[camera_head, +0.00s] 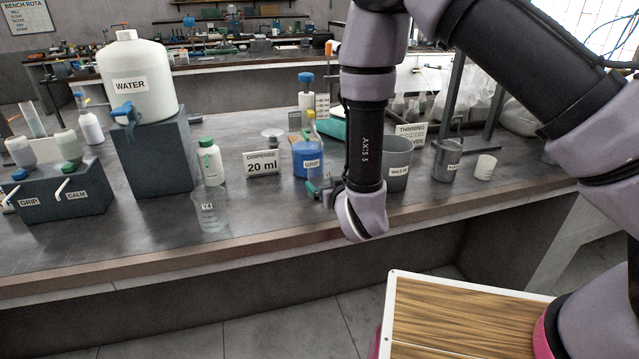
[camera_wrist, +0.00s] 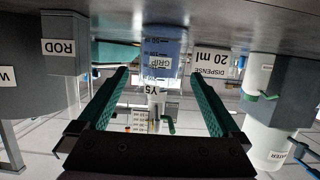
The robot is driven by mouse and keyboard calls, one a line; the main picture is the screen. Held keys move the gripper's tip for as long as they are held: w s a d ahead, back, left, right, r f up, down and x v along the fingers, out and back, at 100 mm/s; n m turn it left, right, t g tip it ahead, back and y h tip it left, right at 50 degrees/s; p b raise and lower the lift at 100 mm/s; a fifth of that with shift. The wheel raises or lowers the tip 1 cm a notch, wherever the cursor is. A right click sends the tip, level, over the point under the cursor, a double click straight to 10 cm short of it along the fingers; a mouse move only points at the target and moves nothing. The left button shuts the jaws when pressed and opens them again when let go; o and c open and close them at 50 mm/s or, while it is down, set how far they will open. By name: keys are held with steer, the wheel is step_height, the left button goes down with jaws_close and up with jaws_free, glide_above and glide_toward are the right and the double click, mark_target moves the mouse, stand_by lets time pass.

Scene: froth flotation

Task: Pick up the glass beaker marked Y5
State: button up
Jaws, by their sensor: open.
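In the wrist view, which is upside down, a label reading Y5 (camera_wrist: 154,90) shows between my fingers, on a clear vessel with dark graduation marks in front of a blue bottle marked GRIP (camera_wrist: 166,62). The glass outline is faint, and I cannot tell how far it is from the fingertips. My gripper (camera_wrist: 161,70) is open, green fingers apart, one on each side of the Y5 label, touching nothing that I can see. In the head view my gripper (camera_head: 318,187) is low over the bench front, partly hidden by my wrist. The Y5 label is not readable there.
Another clear beaker (camera_head: 209,212), its label perhaps Y4, stands near the bench edge at left. The DISPENSE 20 ml sign (camera_head: 262,163) and a white green-capped bottle (camera_head: 211,163) stand behind. The WASTE pot (camera_head: 397,173) and a metal can (camera_head: 446,160) are to the right.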

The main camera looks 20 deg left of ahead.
steer(key=x, duration=0.5)
steer(key=shift+w+a+r, duration=0.15)
steer(key=shift+w+a, duration=0.15)
steer(key=shift+a, duration=0.1)
steer(key=shift+c, duration=0.3)
steer(key=c, duration=1.4)
steer(key=shift+r, duration=0.1)
